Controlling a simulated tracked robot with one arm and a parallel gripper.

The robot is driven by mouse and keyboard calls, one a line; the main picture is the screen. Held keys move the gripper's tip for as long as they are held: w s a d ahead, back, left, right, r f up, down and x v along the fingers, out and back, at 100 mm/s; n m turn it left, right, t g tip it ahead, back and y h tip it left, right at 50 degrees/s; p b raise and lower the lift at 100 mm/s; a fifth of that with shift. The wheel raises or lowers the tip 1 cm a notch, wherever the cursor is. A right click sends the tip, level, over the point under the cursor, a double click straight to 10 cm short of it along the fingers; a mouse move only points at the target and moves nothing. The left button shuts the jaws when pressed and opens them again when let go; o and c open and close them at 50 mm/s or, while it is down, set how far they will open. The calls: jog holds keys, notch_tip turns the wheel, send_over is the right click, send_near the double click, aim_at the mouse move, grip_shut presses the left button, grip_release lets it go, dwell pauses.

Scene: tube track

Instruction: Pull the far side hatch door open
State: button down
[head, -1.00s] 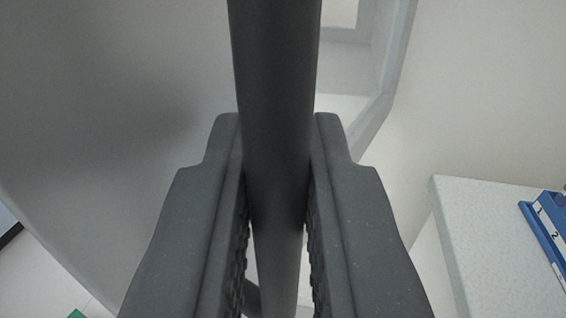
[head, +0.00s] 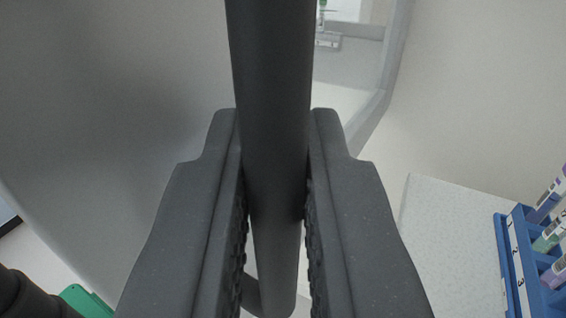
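A dark round bar handle (head: 270,60) runs down the middle of the head view, and its lower end bends to the left. My gripper (head: 275,150) is shut on this handle, with one finger on each side of it. The grey hatch door (head: 120,110) fills the left of the view behind the handle and stands partly open. To its right is the hatch opening with a pale frame (head: 375,105), and a bright space shows through it. The door's hinge is not in view.
A white speckled counter (head: 445,240) is at the lower right. A blue numbered rack (head: 520,260) with several capped tubes stands on it. A green object (head: 85,300) and a dark rounded shape show at the lower left. A plain pale wall (head: 490,80) is at the right.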

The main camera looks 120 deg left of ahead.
jog(key=shift+d+f, duration=0.1)
jog(key=shift+f, duration=0.05)
jog(key=c, duration=1.5)
grip_release()
jog(key=shift+w, duration=0.1)
jog(key=shift+c, duration=0.2)
